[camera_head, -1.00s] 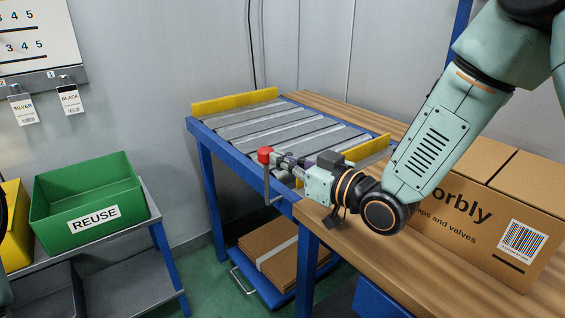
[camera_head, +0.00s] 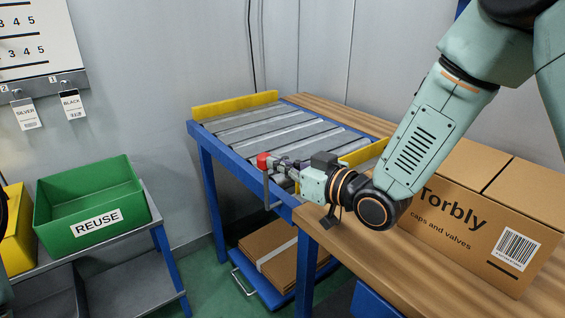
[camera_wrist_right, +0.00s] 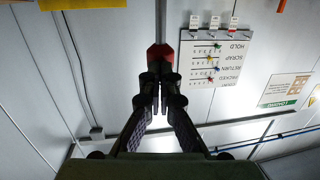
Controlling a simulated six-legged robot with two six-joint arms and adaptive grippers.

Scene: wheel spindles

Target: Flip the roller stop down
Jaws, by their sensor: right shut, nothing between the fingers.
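The roller stop shows as a red-knobbed lever (camera_head: 263,161) at the front edge of the roller table (camera_head: 234,156), with its grey bar standing upright. In the right wrist view the red knob (camera_wrist_right: 160,54) lies just past my fingertips, on a grey rod. My right gripper (camera_head: 278,166) is shut with nothing between its fingers. Its tips are right at the knob's near side; I cannot tell whether they touch. The right wrist view shows the closed fingers (camera_wrist_right: 160,88) pointing at the knob. My left gripper does not show.
Yellow side rails (camera_head: 235,105) border the rollers. A wooden bench (camera_head: 345,250) with a Torbly carton (camera_head: 470,215) lies under and beside my right arm. A green REUSE bin (camera_head: 88,200) stands on a rack at left. Flat cardboard (camera_head: 275,262) sits below the table.

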